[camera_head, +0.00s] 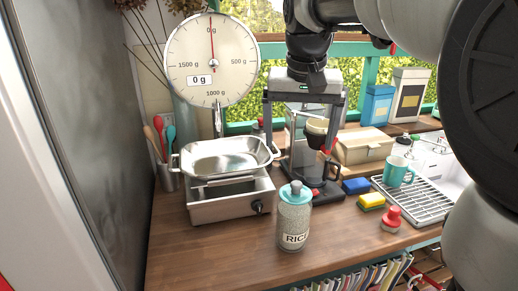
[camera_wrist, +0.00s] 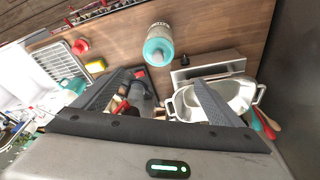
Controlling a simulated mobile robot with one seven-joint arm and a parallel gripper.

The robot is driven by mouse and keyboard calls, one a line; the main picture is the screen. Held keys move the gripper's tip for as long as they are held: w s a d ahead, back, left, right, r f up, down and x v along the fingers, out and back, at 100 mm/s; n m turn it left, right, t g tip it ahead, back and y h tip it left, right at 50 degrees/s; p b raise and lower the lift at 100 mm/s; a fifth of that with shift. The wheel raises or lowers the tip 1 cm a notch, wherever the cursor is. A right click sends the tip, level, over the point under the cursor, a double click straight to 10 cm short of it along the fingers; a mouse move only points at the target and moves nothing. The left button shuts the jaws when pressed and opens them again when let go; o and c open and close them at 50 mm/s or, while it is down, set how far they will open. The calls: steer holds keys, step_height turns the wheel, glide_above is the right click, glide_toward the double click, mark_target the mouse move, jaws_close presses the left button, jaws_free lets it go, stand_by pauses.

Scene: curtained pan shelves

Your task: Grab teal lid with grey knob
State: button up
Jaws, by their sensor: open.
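A clear jar labelled RICE (camera_head: 293,222) stands upright on the wooden counter near its front edge. Its teal lid (camera_head: 295,191) with a small grey knob sits on top. In the wrist view the teal lid (camera_wrist: 158,50) is seen from above, upper centre, just beyond my fingertips. My gripper (camera_head: 301,145) points down, open and empty, with its two fingers spread wide. In the head view it appears above and behind the jar, apart from the lid. In the wrist view my gripper (camera_wrist: 169,78) has a finger on either side.
A scale with a metal pan (camera_head: 223,158) stands left of the jar. A coffee maker (camera_head: 313,165) is behind it. Sponges (camera_head: 371,200), a red-knobbed object (camera_head: 392,218), a teal mug (camera_head: 396,171) and a drying rack (camera_head: 420,198) are to the right. The counter's front left is clear.

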mark_target(296, 184)
steer(key=x, duration=1.7)
steer(key=shift+s+d, duration=0.25)
steer(key=c, duration=1.1)
